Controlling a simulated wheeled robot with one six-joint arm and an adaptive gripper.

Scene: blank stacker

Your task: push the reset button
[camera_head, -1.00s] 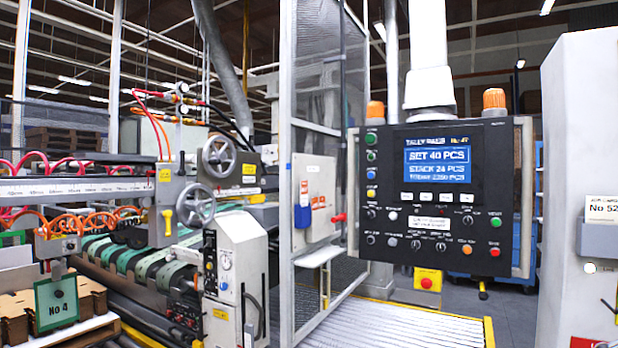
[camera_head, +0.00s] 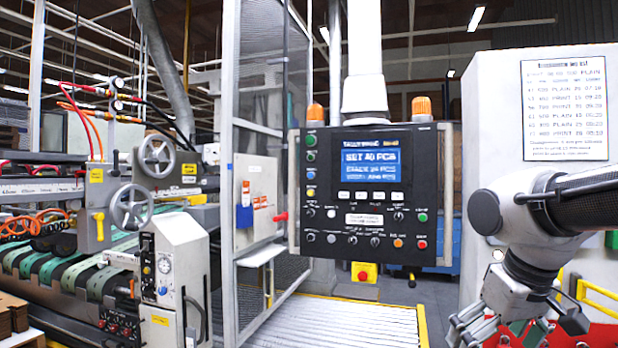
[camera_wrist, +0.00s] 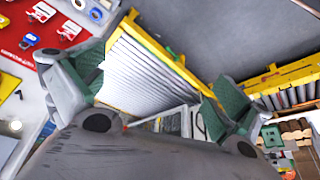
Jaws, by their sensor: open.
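A black control panel (camera_head: 340,222) with a blue display (camera_head: 372,169) hangs from a white post in the middle of the head view. Among its small buttons are a green one (camera_head: 422,217), a red one (camera_head: 422,245) and an orange one (camera_head: 398,242) at the lower right. Their labels are too small to read, so I cannot tell which is reset. A yellow box with a red mushroom button (camera_head: 362,276) hangs below. My gripper is at the lower right, apart from the panel. In the wrist view my gripper (camera_wrist: 150,100) has green-padded fingers spread apart, with nothing between them.
A white cabinet (camera_head: 500,105) with a paper list (camera_head: 565,108) stands behind my arm. A mesh guard (camera_head: 255,85) stands left of the panel. A yellow-edged roller conveyor (camera_head: 335,318) runs below it. The wrist view shows a red tool board (camera_wrist: 30,45) at upper left.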

